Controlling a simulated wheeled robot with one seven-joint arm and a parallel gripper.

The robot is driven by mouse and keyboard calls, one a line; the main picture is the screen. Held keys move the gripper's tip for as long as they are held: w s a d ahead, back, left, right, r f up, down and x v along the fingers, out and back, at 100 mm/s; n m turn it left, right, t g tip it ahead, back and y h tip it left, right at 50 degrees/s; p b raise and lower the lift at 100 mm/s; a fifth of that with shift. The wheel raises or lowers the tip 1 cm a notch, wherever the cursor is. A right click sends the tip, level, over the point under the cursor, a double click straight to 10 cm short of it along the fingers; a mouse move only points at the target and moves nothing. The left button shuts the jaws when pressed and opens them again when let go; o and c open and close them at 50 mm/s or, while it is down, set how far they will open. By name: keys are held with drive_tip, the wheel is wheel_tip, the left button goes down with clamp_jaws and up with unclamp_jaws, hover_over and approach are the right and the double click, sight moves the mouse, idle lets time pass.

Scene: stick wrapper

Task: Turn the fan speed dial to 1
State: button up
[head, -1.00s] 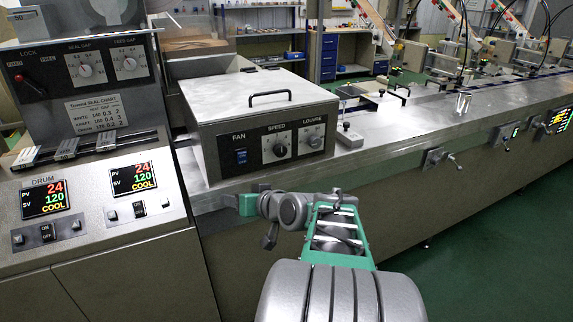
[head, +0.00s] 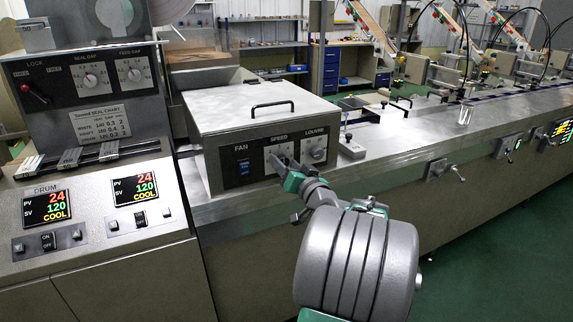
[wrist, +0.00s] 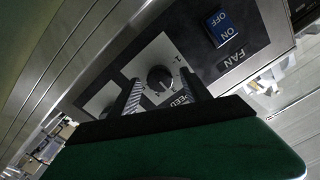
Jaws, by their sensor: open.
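The fan speed dial (wrist: 160,78) is a round black knob on a white plate, seen in the wrist view on the dark panel. A figure 1 shows beside it; I cannot tell clearly where its pointer stands. My gripper (wrist: 164,92) is open, with one ridged finger on each side of the dial in that view. I cannot tell whether the fingers touch it. In the head view my gripper (head: 284,166) is at the front of the grey fan box (head: 205,160), below the SPEED label, and hides most of the dial.
The blue FAN switch (head: 243,167) is left of the speed dial and the LOUVRE dial (head: 318,153) is close on its right. The box has a black handle (head: 272,105) on top. A metal ledge (head: 240,205) runs below the panel.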

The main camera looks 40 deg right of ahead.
drive_tip(key=shift+c, duration=0.4)
clamp_jaws()
drive_tip(key=shift+f+n+b, duration=0.2)
drive_tip(key=shift+n+b, duration=0.1)
drive_tip(key=shift+b, duration=0.45)
drive_tip(key=shift+a+r+n+b, duration=0.1)
drive_tip(key=shift+n+b, duration=4.1)
drive_tip(key=shift+b, duration=2.85)
drive_tip(key=shift+a+r+n+b, duration=0.1)
drive_tip(key=shift+n+b, duration=4.1)
drive_tip(key=shift+b, duration=2.85)
